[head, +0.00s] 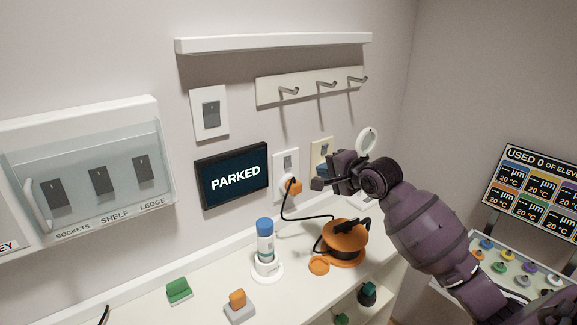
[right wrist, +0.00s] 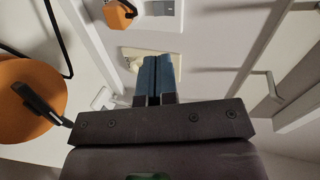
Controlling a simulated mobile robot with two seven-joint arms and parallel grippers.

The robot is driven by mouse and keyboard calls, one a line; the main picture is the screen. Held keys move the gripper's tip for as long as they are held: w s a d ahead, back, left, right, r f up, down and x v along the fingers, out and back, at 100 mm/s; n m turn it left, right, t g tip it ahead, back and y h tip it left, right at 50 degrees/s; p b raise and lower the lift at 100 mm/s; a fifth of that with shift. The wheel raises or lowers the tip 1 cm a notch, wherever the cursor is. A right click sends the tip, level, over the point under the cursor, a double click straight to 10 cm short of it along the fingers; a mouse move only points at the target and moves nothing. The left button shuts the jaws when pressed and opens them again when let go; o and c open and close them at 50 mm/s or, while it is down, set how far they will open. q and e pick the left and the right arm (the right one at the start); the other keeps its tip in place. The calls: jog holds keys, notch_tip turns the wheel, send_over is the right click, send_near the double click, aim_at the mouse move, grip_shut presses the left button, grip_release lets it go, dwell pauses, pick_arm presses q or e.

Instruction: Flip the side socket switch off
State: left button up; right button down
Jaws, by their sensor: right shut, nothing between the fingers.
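A cream wall socket plate (head: 321,147) with a small switch is on the wall, right of the white socket plate (head: 279,161). My right gripper (head: 318,178) is at its lower part and hides some of it; I cannot tell whether it touches. In the right wrist view the shut, empty blue fingers (right wrist: 157,76) point at the cream plate (right wrist: 128,55) and cover its middle. The switch position is not clear. The white plate has a grey switch and an orange plug (head: 295,186), which also shows in the right wrist view (right wrist: 118,14). My left gripper is out of view.
An orange cable reel (head: 345,238) and a blue-capped bottle (head: 265,243) stand on the ledge below. A hook rail (head: 270,92) is above the sockets. A "PARKED" screen (head: 233,176) and a covered switch box (head: 80,180) are to the left.

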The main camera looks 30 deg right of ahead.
jog(key=shift+s+d+m, duration=0.1)
jog(key=shift+s+m, duration=0.05)
jog(key=shift+m, duration=0.45)
jog(key=p, duration=0.2)
send_near(288, 165)
jog(key=x, duration=0.7)
jog(key=shift+w+f, duration=0.1)
jog(key=shift+w, duration=0.1)
